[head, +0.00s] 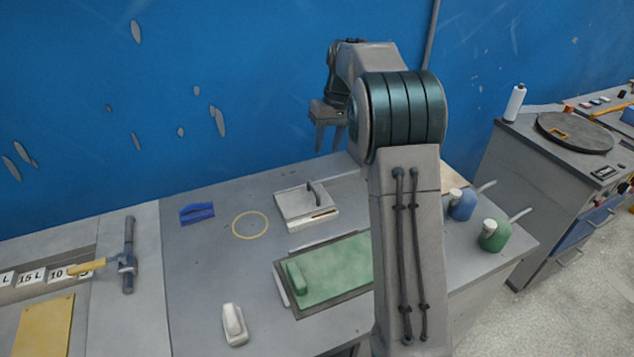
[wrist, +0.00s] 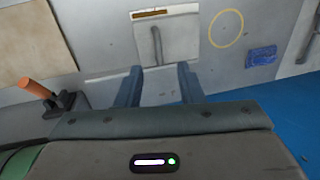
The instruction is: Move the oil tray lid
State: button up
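A light grey, square tray with a flat lid (head: 292,203) sits on the table near the back wall. A grey upright handle (head: 315,192) stands on the lid toward its right side. In the wrist view the lid (wrist: 182,45) is ahead of my fingers, with the handle (wrist: 157,46) roughly in line with the gap between them. A brown slot (wrist: 163,12) shows along one edge of the tray. My gripper (head: 328,148) is raised above the table behind the tray, fingers pointing down. In the wrist view my gripper (wrist: 160,85) has its fingers apart with nothing between them.
A yellow ring (head: 250,225) and a blue block (head: 197,213) lie left of the tray. A green panel (head: 340,272) with a green block lies in front. The blue wall is close behind.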

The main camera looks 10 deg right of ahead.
jog(key=w+f, duration=0.1)
jog(key=w, duration=0.1)
jog(key=p, duration=0.1)
send_near(316, 190)
jog(key=f, duration=0.5)
jog(key=a+f, duration=0.1)
jog(key=f, duration=0.2)
jog(key=shift+a, duration=0.1)
grip_shut()
